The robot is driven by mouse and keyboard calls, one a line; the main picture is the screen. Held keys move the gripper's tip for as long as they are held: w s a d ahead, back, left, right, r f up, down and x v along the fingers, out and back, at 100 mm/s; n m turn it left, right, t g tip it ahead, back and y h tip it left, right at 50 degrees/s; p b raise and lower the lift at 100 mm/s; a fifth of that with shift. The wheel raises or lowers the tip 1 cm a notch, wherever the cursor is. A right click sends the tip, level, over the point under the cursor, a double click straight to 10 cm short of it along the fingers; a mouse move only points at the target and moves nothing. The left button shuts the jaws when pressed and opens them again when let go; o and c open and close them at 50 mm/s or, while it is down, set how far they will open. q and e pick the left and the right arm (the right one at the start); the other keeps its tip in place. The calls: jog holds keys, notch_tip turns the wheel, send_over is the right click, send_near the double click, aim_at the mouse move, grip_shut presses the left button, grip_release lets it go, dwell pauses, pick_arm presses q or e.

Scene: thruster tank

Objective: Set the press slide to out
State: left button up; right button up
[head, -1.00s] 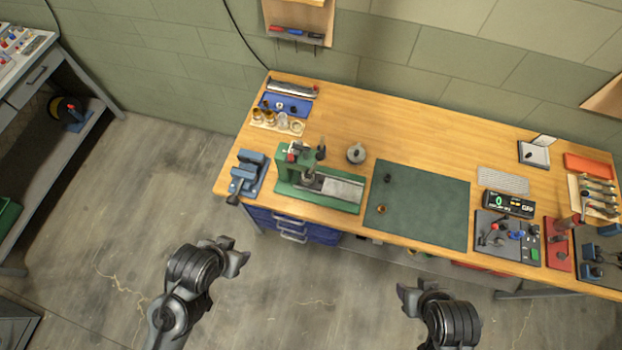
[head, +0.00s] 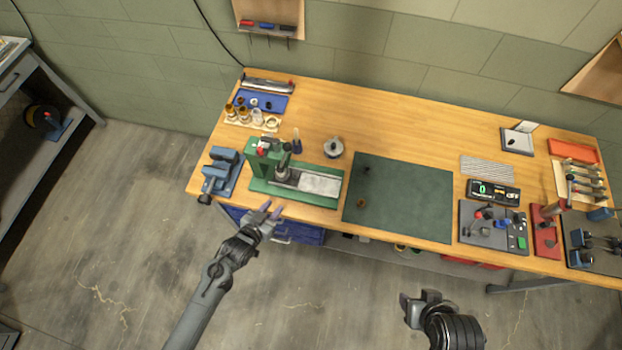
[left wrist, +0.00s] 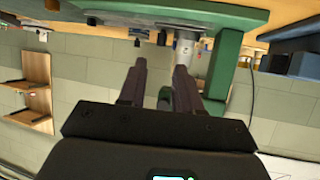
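The green press (head: 262,170) stands near the left end of the workbench. Its slide (head: 306,183), a pale metal plate on the green base, extends to the right of the press column. My left gripper (head: 266,211) is just in front of the bench's front edge, below the press in the picture, with its two fingers apart and nothing between them. In the left wrist view the left gripper's fingers (left wrist: 160,82) point toward the green press (left wrist: 225,70), apart from it. My right gripper (head: 416,299) is well in front of the bench, away from the press; its finger opening is unclear.
A blue vise (head: 221,172) stands left of the press. A round metal knob-topped part (head: 333,147) is behind the slide. A dark green mat (head: 398,197) lies to the right. Blue drawers (head: 300,234) hang under the bench.

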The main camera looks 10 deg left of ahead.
pick_arm(q)
notch_tip(320, 180, down, 3)
jog(key=w+b, duration=0.1)
jog(key=w, duration=0.2)
jog(key=t+b, duration=0.1)
jog(key=b, duration=0.1)
send_near(295, 174)
jog(key=b+x, duration=0.3)
jog(key=x, duration=0.1)
jog(key=b+x, duration=0.4)
jog(key=shift+s+f, duration=0.15)
jog(key=shift+f, duration=0.05)
jog(key=shift+r+b+x, duration=0.2)
jog(key=shift+b+x, duration=1.05)
jog(key=shift+x, duration=0.05)
pick_arm(e)
notch_tip(295, 174, down, 14)
jog(key=shift+d+r, duration=0.25)
jog(key=shift+d, duration=0.15)
jog(key=shift+s, duration=0.1)
pick_arm(q)
grip_shut()
pick_arm(e)
jog(key=shift+r, duration=0.1)
